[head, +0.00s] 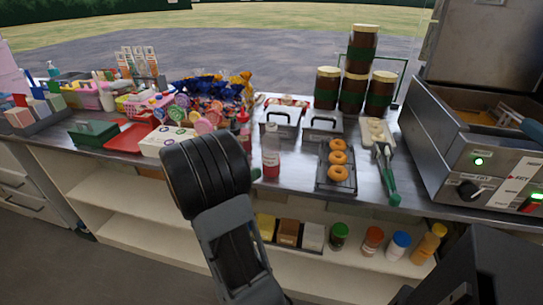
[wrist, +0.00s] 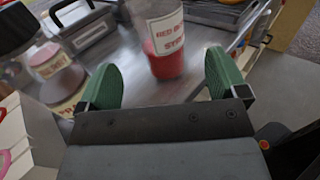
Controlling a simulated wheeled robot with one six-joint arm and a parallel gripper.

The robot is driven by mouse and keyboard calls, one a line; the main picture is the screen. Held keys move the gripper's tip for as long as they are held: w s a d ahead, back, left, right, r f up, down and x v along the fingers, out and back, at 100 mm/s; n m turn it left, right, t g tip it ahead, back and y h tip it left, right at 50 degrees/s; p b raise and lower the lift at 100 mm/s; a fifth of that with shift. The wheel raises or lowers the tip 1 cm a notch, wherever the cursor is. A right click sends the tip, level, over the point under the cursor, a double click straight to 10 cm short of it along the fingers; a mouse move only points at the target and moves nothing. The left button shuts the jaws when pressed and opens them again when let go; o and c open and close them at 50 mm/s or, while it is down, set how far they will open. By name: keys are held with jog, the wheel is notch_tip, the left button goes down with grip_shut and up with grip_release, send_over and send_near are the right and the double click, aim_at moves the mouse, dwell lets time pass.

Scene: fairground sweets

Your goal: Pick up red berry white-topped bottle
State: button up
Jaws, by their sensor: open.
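The red berry bottle (head: 271,158) stands upright near the front edge of the steel counter, with a pale top, a white label and red liquid low inside. In the wrist view the bottle (wrist: 166,50) shows its label and red lower part, slightly blurred; its top is out of frame. My gripper (wrist: 163,82) is open and empty, its two green-padded fingers apart. The bottle lies ahead of the gap between them, apart from both pads. In the head view my dark wrist stands left of the bottle and mostly hides the fingers.
A black tray of doughnuts (head: 320,182) lies right of the bottle, with green-handled tongs (head: 388,180) beyond. Another red bottle (head: 244,130) stands behind left. Lidded metal containers (head: 281,122) are behind, stacked brown jars (head: 352,95) farther back. A white box (head: 165,141) sits left.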

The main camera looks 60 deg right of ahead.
aim_at(272, 156)
jog(key=shift+b+x, duration=0.4)
jog(key=shift+x, duration=3.9)
jog(key=shift+f, duration=0.15)
jog(key=c, duration=1.2)
jog(key=shift+r, duration=0.2)
